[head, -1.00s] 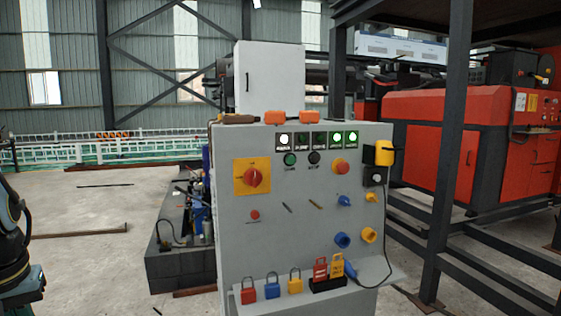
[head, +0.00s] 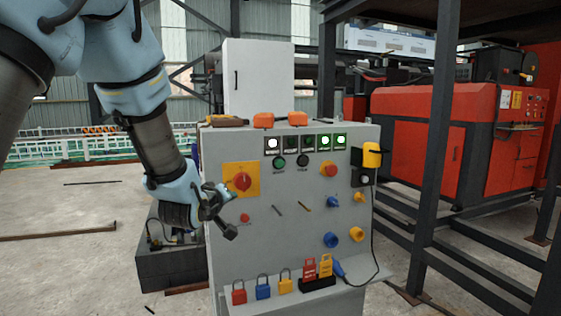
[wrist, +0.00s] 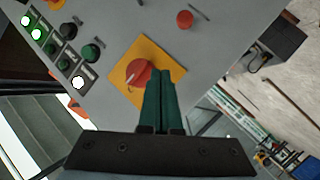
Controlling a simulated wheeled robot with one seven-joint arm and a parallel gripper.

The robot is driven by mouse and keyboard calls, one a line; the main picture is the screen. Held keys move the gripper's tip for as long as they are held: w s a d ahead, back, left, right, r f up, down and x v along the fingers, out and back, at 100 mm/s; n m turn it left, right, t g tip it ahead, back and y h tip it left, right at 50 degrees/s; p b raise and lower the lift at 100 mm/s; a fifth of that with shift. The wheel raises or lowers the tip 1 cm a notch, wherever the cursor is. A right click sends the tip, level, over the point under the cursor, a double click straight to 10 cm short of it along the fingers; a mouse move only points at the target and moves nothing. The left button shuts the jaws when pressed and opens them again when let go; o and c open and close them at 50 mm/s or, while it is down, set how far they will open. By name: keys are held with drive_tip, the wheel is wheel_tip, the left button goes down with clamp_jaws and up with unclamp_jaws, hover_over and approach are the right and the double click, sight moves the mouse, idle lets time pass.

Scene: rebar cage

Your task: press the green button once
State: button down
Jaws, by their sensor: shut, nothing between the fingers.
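The green button (head: 279,162) is a small round button on the upper part of the grey control panel (head: 290,215), below the row of indicator lamps and left of a black button. It also shows in the wrist view (wrist: 92,52), upper left of my fingers. My gripper (head: 224,197) is in front of the panel's left side, below and left of the green button. In the wrist view its two dark green fingers (wrist: 165,78) are together and empty, with their tips overlapping the view of the red rotary switch. I cannot tell how far the tips are from the panel.
The red rotary switch (head: 242,181) sits on a yellow plate. A small red button (head: 244,217), red mushroom button (head: 326,168) and blue and yellow sockets are on the panel. A dark steel post (head: 432,150) stands to the right.

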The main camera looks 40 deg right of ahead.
sight(281, 166)
drive_tip(key=s+d+r+g+h, duration=0.1)
drive_tip(key=s+d+r+h, duration=0.2)
drive_tip(key=s+d, duration=0.2)
drive_tip(key=s+d+r+m+g+h, duration=0.1)
drive_tip(key=s+d+r+h, duration=0.1)
drive_tip(key=s+d, duration=0.4)
drive_tip(key=shift+s+d+r+h+p, duration=0.2)
drive_tip(key=shift+d+r+h+p, duration=0.2)
drive_tip(key=shift+d+r, duration=0.1)
drive_tip(key=shift+w+d+p, duration=0.25)
drive_tip(key=shift+w+d, duration=0.25)
drive_tip(key=shift+w, duration=0.9)
drive_tip(key=shift+w+d+p, duration=0.2)
drive_tip(key=shift+w+d, duration=0.3)
drive_tip(key=shift+w, duration=0.85)
drive_tip(key=shift+w+d+p, duration=0.25)
drive_tip(key=shift+w+d, duration=0.25)
drive_tip(key=shift+w, duration=0.9)
drive_tip(key=shift+w, duration=0.1)
drive_tip(key=shift+w+d+b, duration=0.15)
drive_tip(key=shift+w+b, duration=0.1)
drive_tip(key=shift+b, duration=0.1)
